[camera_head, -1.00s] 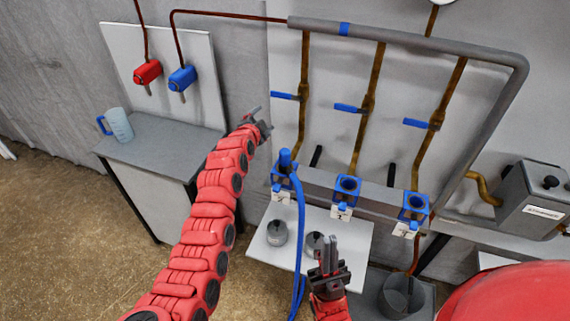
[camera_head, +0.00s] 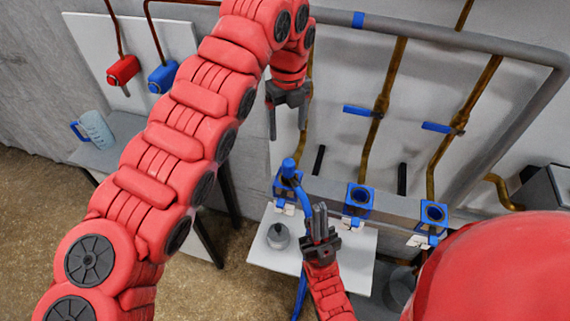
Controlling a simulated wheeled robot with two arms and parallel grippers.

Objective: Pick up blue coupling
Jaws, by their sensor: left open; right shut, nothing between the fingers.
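The blue coupling (camera_head: 289,168) stands upright in the leftmost blue socket (camera_head: 286,188) on the grey rail, with a blue hose (camera_head: 303,196) running down from it. My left gripper (camera_head: 287,122) hangs above the coupling, fingers pointing down, open and empty, apart from it. My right gripper (camera_head: 319,212) is shut and empty, in front of the rail, lower and to the right of the coupling. It hides part of the hose and of the white shelf.
Blue sockets stand at the middle (camera_head: 359,198) and right (camera_head: 433,214) of the rail. Brown pipes with blue valve handles (camera_head: 362,111) rise behind. A grey cap (camera_head: 278,236) lies on the white shelf (camera_head: 345,258). A blue-handled jug (camera_head: 96,129) stands on the left bench.

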